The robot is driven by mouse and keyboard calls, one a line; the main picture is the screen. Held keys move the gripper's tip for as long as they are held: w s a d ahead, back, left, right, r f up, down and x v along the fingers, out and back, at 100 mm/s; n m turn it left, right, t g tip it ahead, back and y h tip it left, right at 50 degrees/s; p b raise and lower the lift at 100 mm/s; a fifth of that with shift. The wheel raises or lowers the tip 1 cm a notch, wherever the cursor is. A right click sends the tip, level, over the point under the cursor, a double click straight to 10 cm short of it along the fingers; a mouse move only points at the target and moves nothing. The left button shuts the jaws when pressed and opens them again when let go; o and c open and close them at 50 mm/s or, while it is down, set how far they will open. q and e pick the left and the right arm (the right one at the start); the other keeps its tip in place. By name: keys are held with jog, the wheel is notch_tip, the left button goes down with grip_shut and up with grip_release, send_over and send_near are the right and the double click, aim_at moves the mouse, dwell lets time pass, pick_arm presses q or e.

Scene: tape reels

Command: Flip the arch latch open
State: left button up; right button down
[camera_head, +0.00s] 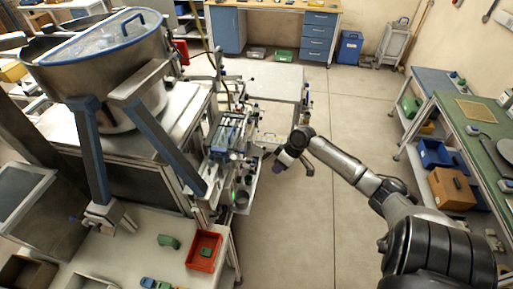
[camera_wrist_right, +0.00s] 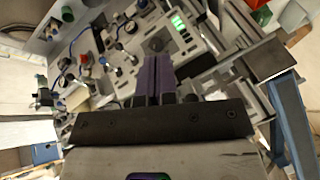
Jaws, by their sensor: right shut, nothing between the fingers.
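My right gripper (camera_head: 281,164) reaches in from the right beside the front of a machine station with rails and fittings (camera_head: 228,135). Its purple fingers (camera_wrist_right: 153,78) are together and hold nothing in the right wrist view. They point at a control panel (camera_wrist_right: 170,42) with a lit green display (camera_wrist_right: 181,27). I cannot make out the arch latch for certain among the small fittings. I see no contact between the fingertips and a part. My left gripper is not in view.
A large steel hopper (camera_head: 100,75) with blue legs stands at the left. A red bin (camera_head: 204,251) and a green part (camera_head: 168,241) are on the front table. A green-topped bench (camera_head: 470,125) stands at the right. The floor (camera_head: 310,215) between is clear.

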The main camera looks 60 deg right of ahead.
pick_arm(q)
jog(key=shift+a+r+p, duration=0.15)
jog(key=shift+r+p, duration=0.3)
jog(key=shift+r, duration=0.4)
pick_arm(e)
jog(key=w+d+r+m+t, duration=0.1)
jog(key=w+d+r+t, duration=0.1)
jog(key=d+r, duration=0.5)
notch_tip(320, 180, up, 2)
jog(key=shift+w+r+y, duration=0.15)
jog(key=shift+w+y, duration=0.25)
pick_arm(q)
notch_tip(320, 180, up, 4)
jog(key=p, duration=0.4)
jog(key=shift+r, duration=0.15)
pick_arm(e)
jog(key=w+a+f, duration=0.6)
jog(key=a+f, duration=0.1)
jog(key=shift+a, duration=0.3)
jog(key=shift+w, duration=0.1)
